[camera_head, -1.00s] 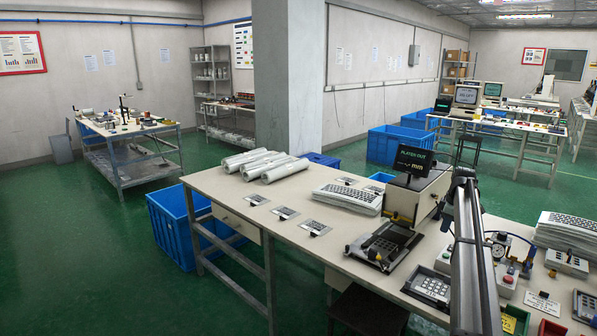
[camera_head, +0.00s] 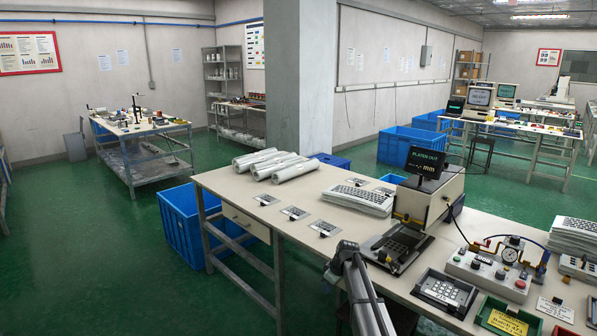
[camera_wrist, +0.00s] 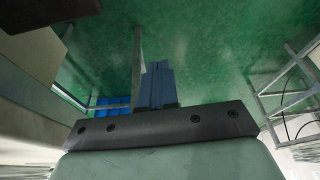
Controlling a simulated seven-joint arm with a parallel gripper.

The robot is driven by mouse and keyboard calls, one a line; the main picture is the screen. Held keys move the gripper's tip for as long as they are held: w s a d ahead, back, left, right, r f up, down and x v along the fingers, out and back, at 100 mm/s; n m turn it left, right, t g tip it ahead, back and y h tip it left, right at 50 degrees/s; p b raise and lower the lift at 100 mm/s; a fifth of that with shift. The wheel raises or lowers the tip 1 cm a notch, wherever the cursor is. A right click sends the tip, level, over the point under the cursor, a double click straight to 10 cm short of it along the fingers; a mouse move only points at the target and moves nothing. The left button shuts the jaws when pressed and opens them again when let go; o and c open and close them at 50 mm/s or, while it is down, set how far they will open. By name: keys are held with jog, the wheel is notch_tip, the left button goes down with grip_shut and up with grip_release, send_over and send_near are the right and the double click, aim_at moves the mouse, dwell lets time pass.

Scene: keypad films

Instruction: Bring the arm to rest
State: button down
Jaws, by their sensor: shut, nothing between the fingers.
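My gripper (camera_wrist: 157,86) shows in the wrist view with its two dark blue fingers together, and nothing is held between them. It is over the green floor (camera_wrist: 210,50), clear of any object that I can see. In the head view part of my arm (camera_head: 358,290) reaches up from the bottom edge, in front of the workbench (camera_head: 240,190). The fingers cannot be made out in the head view.
The bench carries a press with a display (camera_head: 419,163), a keypad (camera_head: 445,291), a gauge box (camera_head: 497,268), a keyboard stack (camera_head: 358,199) and rolled films (camera_head: 275,165). A blue crate (camera_head: 182,228) stands at its left end. Open floor lies further left.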

jog(key=s+d+f+m+g+h, duration=0.1)
jog(key=s+d+f+m+g, duration=0.15)
jog(key=s+f, duration=1.1)
jog(key=s+d+f+m+g, duration=0.1)
jog(key=s+f+m+g, duration=0.15)
jog(key=s+f, duration=1.1)
jog(key=s+d+f+m+g+h, duration=0.1)
jog(key=s+f+m+g, duration=0.1)
jog(key=s, duration=1.7)
jog(key=s+d+f+m+g+h, duration=0.1)
jog(key=s+f+m+g, duration=0.1)
jog(key=s, duration=1.7)
jog(key=shift+d+m, duration=0.3)
jog(key=shift+m, duration=0.4)
jog(key=shift+s, duration=0.1)
